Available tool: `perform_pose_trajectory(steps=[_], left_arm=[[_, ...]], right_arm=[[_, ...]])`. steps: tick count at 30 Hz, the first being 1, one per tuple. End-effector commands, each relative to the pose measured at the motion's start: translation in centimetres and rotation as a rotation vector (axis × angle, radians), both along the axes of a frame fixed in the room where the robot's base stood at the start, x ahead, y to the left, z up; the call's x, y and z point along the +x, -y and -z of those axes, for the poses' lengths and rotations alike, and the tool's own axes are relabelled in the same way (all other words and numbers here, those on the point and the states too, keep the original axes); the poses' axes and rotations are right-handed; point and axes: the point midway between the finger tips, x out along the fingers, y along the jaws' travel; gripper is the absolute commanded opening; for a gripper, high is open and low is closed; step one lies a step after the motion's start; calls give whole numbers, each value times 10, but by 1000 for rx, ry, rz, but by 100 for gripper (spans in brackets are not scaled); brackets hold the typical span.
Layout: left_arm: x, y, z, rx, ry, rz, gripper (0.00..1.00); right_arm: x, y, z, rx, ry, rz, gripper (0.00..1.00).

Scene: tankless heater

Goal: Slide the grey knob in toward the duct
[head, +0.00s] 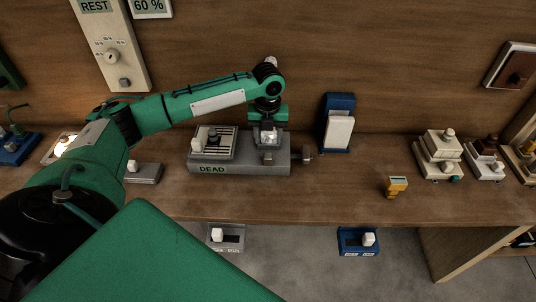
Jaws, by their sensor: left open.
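A grey unit labelled DEAD (240,168) sits on the wooden bench, with a slatted grille and a dark lever on its left part. A grey knob (307,156) on a short stem sticks out of its right end. My left gripper (268,138) reaches down over the right part of the unit, left of the knob and apart from it. It is open; a pale block shows between or behind its fingers, and I cannot tell if they touch it. No part is clearly recognisable as a duct. My right gripper is out of view.
A blue stand with a white panel (339,133) stands at the back, right of the unit. A yellow piece (396,187) lies farther right, near stacked pale blocks (438,155). Two switches, grey (226,237) and blue (358,241), are below the bench's front edge.

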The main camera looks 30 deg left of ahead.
Motion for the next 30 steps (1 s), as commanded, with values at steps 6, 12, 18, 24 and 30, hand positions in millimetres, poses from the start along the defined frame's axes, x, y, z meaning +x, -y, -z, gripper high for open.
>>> perform_pose_trajectory(steps=[6, 12, 18, 24, 30], left_arm=[[-1, 1, 46, 0, -4, 0, 49], [-1, 0, 77, 0, -2, -1, 49], [-1, 0, 91, 1, -1, 1, 49], [-1, 0, 92, 1, 1, 1, 49], [0, 0, 92, 1, 1, 0, 24]], right_arm=[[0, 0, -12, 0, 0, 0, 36], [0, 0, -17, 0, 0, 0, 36], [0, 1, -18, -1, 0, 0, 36], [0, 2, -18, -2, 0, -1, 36], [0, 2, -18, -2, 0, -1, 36]])
